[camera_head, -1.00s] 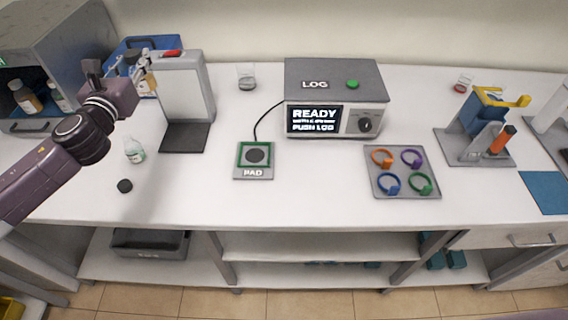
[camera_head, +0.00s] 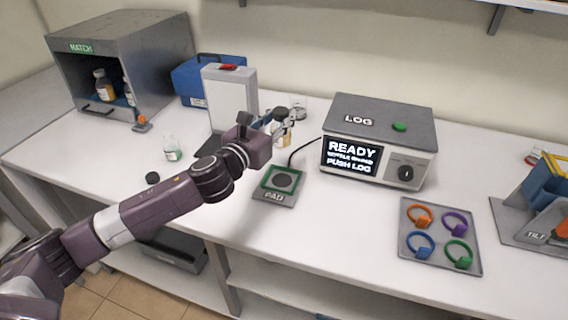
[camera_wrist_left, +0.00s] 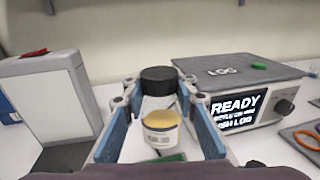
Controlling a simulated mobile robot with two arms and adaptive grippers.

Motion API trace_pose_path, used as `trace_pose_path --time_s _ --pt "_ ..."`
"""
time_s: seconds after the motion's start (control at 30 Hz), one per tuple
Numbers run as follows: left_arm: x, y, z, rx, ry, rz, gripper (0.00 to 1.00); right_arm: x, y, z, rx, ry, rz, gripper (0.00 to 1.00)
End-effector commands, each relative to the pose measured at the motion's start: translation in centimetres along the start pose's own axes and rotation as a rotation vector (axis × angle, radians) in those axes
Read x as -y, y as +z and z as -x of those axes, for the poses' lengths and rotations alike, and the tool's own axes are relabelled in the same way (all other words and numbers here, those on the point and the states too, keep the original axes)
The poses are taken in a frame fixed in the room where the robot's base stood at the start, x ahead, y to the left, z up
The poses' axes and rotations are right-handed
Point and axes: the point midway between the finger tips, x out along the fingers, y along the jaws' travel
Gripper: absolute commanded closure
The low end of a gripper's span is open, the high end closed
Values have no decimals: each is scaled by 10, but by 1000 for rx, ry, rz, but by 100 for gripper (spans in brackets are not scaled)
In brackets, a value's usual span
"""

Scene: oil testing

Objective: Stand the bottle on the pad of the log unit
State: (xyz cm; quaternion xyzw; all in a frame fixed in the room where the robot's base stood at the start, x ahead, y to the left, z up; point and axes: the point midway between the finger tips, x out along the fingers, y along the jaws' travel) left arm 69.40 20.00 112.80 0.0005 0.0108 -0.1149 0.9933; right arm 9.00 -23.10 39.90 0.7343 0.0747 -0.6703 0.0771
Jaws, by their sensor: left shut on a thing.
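My left gripper (camera_head: 280,122) is shut on a bottle (camera_head: 282,138) with amber contents, a white label and a black cap. In the left wrist view the bottle (camera_wrist_left: 161,132) stands about upright between the blue fingers (camera_wrist_left: 160,118). The log unit (camera_head: 376,118) is a grey box, its screen reading READY and PUSH LOG, with a green button on top. Its pad (camera_head: 290,201), green-framed with a dark disc, lies in front on the table. The bottle is held above and behind the pad, apart from it. My right gripper is not in view.
A white panel stand (camera_head: 229,95) is left of the gripper. A small clear bottle (camera_head: 172,150) and a loose black cap (camera_head: 152,178) lie further left. A ring tray (camera_head: 440,262) is right of the pad. A cable runs from pad to log unit.

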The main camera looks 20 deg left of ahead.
Motion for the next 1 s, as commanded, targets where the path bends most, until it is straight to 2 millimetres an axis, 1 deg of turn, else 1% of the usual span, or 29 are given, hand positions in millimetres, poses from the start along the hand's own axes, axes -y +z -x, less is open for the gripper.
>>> trace_pose_path --time_s 0.03,0.1,0.2,0.3,0.57,0.7,0.8,1.0 --pt "1 -18 0 -4 1 6 100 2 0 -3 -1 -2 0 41" --pt "1 -37 -1 -4 1 6 100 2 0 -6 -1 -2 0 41" --pt "1 -60 -1 -2 1 5 100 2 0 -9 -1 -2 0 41" --pt "0 -77 -1 0 1 4 100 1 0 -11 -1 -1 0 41" --pt "0 -96 -2 2 0 3 100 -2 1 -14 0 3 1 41" --pt "1 -119 -3 -1 1 5 100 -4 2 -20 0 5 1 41" --pt "0 -131 -3 0 1 3 100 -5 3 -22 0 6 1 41" --pt "0 -130 -3 3 0 -1 100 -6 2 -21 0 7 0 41"
